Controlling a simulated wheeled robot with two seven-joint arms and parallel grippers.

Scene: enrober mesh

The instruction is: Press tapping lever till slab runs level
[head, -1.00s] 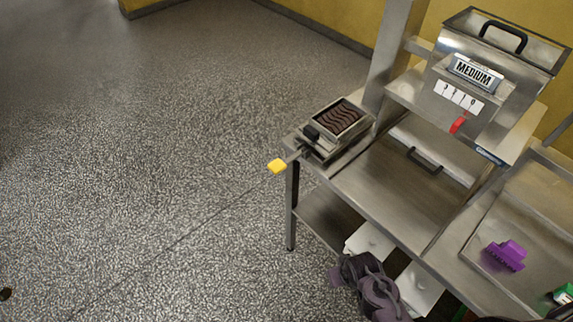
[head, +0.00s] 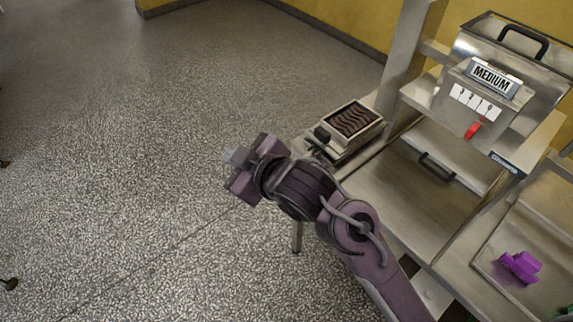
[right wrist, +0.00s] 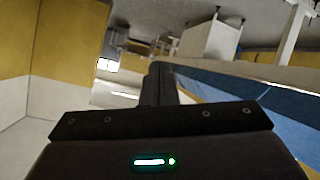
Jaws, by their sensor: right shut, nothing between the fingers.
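The dark slab (head: 352,119) with wavy ridges lies in a metal frame on the tapping unit (head: 346,150) at the table's left end in the head view. I cannot tell whether the slab is level. The tapping lever's yellow paddle is hidden, apparently behind my right gripper and wrist. My right gripper (head: 234,158) is shut and empty, out over the floor to the left of the tapping unit. In the right wrist view its dark fingers (right wrist: 159,85) point away from the camera, with nothing between them. My left gripper is not in view.
A steel machine marked MEDIUM (head: 492,77) with a red lever (head: 472,131) stands at the right. A purple object (head: 520,266) lies in a tray at the lower right. The floor on the left is open.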

